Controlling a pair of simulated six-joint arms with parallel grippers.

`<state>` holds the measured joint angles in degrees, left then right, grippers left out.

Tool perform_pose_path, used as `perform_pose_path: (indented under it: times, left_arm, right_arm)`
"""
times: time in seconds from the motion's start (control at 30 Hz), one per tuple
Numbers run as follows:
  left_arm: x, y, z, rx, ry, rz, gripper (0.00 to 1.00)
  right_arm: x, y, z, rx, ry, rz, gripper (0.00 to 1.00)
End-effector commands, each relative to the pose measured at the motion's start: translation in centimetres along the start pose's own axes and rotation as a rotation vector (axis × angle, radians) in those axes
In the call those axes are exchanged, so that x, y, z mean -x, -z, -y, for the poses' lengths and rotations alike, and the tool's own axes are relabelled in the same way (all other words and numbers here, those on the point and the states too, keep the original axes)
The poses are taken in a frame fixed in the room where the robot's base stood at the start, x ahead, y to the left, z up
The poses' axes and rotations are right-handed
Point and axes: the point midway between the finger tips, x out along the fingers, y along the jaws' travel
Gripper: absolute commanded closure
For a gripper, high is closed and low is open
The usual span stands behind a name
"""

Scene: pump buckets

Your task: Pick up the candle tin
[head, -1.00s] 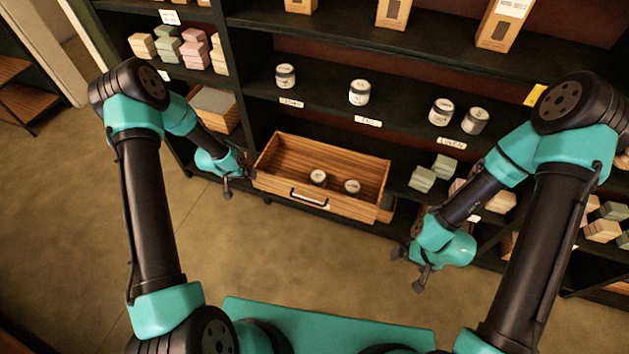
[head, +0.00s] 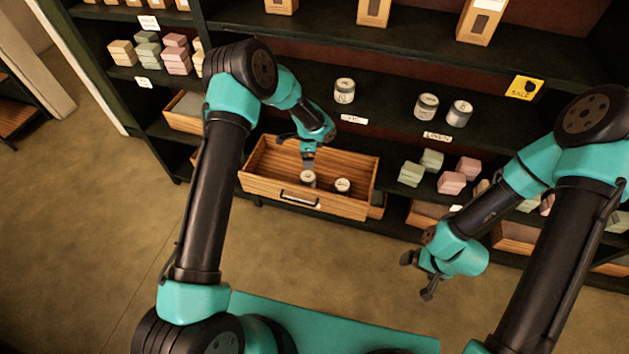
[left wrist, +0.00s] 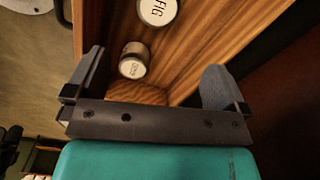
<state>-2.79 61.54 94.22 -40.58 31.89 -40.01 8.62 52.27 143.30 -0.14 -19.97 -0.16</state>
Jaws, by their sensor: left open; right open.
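Two small candle tins with white lids lie in an open wooden drawer (head: 350,207): a left tin (head: 308,179) and a right tin (head: 342,186). My left gripper (head: 308,160) is open above the drawer, close to the left tin and partly hiding it. In the left wrist view its fingers (left wrist: 156,62) are spread wide with nothing held. A tin (left wrist: 134,61) shows between them, nearer the left finger. Another tin (left wrist: 157,10), lettered FIG, is cut off at the top. My right gripper (head: 418,276) is open and empty, low in front of the shelves.
More tins stand on the shelf above: one in the middle (head: 344,91) and two at right (head: 427,106). Soap blocks (head: 410,174) sit right of the drawer. The drawer's walls and front handle (head: 299,198) surround the tins. The floor in front is clear.

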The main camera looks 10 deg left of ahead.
Motion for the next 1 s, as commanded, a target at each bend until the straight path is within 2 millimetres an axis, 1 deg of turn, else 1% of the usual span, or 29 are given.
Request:
perform_pose_path:
  times: [0.27,0.37,0.43,0.57,1.0]
  left_arm:
    - [-0.1,-0.1,0.0,0.001,0.0,0.0,0.0]
    - [-0.5,-0.1,0.0,0.001,-0.001,0.0,0.0]
    - [-1.1,-0.1,0.0,0.002,-0.001,0.0,0.0]
    - [-3.1,-0.1,-0.1,0.002,-0.003,0.0,0.0]
    - [-10.5,-0.1,-0.1,0.004,-0.002,-0.001,0.0]
  right_arm:
    - [0.0,0.0,0.0,0.0,0.0,0.0,0.01]
    - [0.0,0.0,0.0,0.0,0.0,0.0,0.01]
    - [0.0,0.0,0.0,0.0,0.0,0.0,0.01]
    - [0.0,0.0,0.0,0.0,0.0,0.0,0.01]
    - [0.0,0.0,0.0,0.0,0.0,0.0,0.01]
